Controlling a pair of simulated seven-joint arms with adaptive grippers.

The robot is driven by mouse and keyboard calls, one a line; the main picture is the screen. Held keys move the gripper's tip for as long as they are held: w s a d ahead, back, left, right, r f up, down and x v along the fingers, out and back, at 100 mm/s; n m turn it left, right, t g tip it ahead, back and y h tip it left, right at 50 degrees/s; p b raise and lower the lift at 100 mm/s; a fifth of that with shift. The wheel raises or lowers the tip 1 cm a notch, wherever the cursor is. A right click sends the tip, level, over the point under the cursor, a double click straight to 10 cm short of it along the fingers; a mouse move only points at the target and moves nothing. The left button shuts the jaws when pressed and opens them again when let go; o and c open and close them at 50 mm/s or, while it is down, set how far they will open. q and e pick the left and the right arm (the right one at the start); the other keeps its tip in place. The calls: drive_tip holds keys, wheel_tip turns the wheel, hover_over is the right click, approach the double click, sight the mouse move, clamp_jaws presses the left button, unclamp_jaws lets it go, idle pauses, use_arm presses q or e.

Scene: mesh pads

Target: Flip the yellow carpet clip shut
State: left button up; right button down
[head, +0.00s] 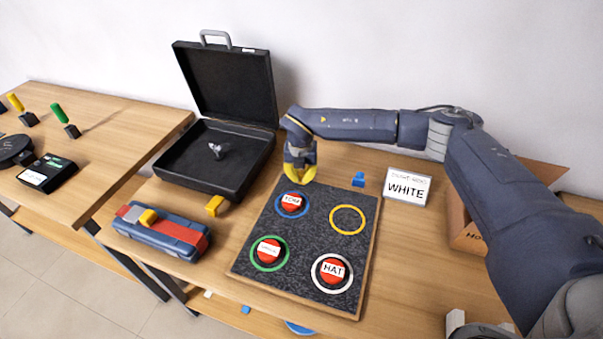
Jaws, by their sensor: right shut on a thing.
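The dark speckled carpet (322,224) lies on a wooden board on the table. My right gripper (299,172) is at its far left corner, pointing down and shut on a curved yellow piece (299,179). The fingers hide part of this piece, and I cannot tell whether it is the carpet clip or whether it touches the carpet. Another small yellow block (215,206) sits left of the carpet, in front of the black case. My left gripper is not in view.
Red labelled discs sit in the blue, green and white rings; the yellow ring (347,219) is empty. An open black case (222,155), a blue-red vehicle-like object (161,232), a small blue block (358,180), a "WHITE" sign (407,188) and a cardboard box (463,240) stand around.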

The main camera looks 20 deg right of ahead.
drive_tip(key=shift+t, duration=0.3)
drive_tip(key=c, duration=1.2)
unclamp_jaws()
drive_tip(key=v, duration=1.2)
drive_tip(key=shift+a, duration=0.2)
drive_tip(key=shift+d+f, duration=0.1)
